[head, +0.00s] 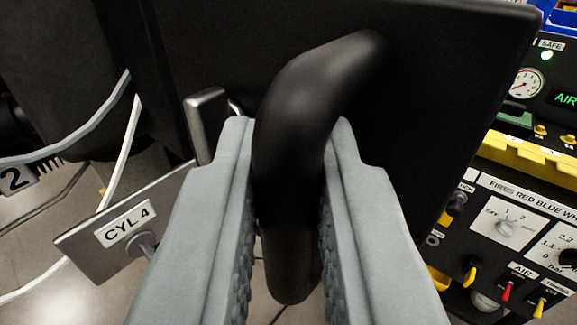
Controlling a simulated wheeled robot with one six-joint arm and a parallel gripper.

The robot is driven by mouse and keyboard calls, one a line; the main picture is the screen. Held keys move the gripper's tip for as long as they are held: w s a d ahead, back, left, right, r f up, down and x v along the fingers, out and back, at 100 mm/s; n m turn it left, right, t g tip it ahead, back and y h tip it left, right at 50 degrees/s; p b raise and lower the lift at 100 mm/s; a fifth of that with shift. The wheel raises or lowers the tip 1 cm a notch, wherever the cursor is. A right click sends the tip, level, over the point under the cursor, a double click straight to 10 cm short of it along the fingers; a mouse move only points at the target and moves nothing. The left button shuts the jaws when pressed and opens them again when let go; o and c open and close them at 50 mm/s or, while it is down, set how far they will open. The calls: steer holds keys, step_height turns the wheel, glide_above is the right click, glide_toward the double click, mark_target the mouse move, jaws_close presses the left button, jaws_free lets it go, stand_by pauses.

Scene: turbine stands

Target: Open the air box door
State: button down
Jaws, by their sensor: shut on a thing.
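The air box door (440,70) is a dark flat panel filling the upper middle of the head view. A thick black curved handle (300,110) comes off its face and bends downward. My gripper (290,180) has its two grey ridged fingers on either side of the handle and is shut on it. The lower end of the handle shows between the fingers. The fingers hide part of the door's lower edge. A small metal latch-like piece (207,122) is at the door's left side.
A metal plate marked CYL 4 (125,228) is at the left, near pale cables (75,145) and a dark cylinder (60,60). At the right is a control panel (505,215) with dials, coloured switches and a gauge (525,84). Floor shows at lower left.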

steer(key=shift+r, duration=0.1)
steer(key=c, duration=1.5)
jaws_free()
steer(key=shift+s, duration=0.1)
steer(key=s, duration=1.1)
steer(key=s+a, duration=0.1)
steer(key=s, duration=0.5)
steer(key=shift+s, duration=0.1)
steer(key=shift+n+g+y, duration=0.3)
steer(key=shift+y, duration=0.2)
steer(key=shift+s+a+r, duration=0.25)
steer(key=shift+s+r, duration=0.3)
steer(key=shift+s, duration=1.75)
steer(key=shift+s+a+r, duration=0.25)
steer(key=shift+s+r, duration=0.35)
steer(key=shift+s, duration=1.75)
steer(key=shift+s+a+r, duration=0.25)
steer(key=shift+s+r, duration=0.3)
steer(key=shift+s, duration=1.75)
